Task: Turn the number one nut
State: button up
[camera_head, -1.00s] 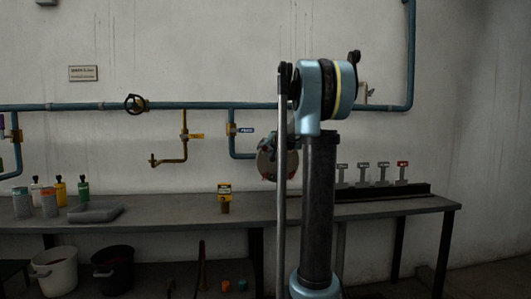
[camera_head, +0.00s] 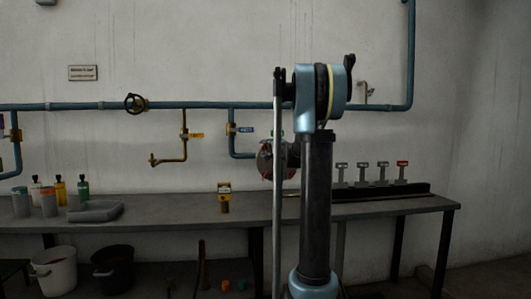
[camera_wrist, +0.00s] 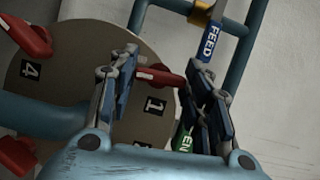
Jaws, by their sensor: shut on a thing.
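The round brown plate (camera_wrist: 75,62) fills the left of the wrist view. It carries black number labels and several red winged nuts. The number one nut (camera_wrist: 158,76) is a red bar just above the "1" label (camera_wrist: 155,105). My gripper (camera_wrist: 165,82) has one finger on each side of this nut and is shut on it. Another red nut (camera_wrist: 28,36) shows near the "4" label (camera_wrist: 31,70). In the head view the plate (camera_head: 265,160) hangs on the wall pipework, partly hidden by my arm.

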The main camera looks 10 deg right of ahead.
jog(key=shift+s+f+m+t, duration=0.1)
jog(key=shift+m+t, duration=0.35)
jog(key=shift+m, duration=0.7)
jog(key=shift+w+f+m+t, duration=0.1)
jog(key=shift+m+t, duration=0.4)
jog(key=shift+m, duration=0.7)
jog(key=shift+s+f+m+t, duration=0.1)
jog(key=shift+m+t, duration=0.35)
jog(key=shift+m, duration=0.7)
jog(key=o, duration=1.1)
jog(key=shift+c, duration=0.2)
jog(key=v, duration=1.1)
jog(key=shift+s+d+f, duration=0.15)
jog(key=shift+s+d, duration=0.05)
jog(key=shift+s, duration=0.1)
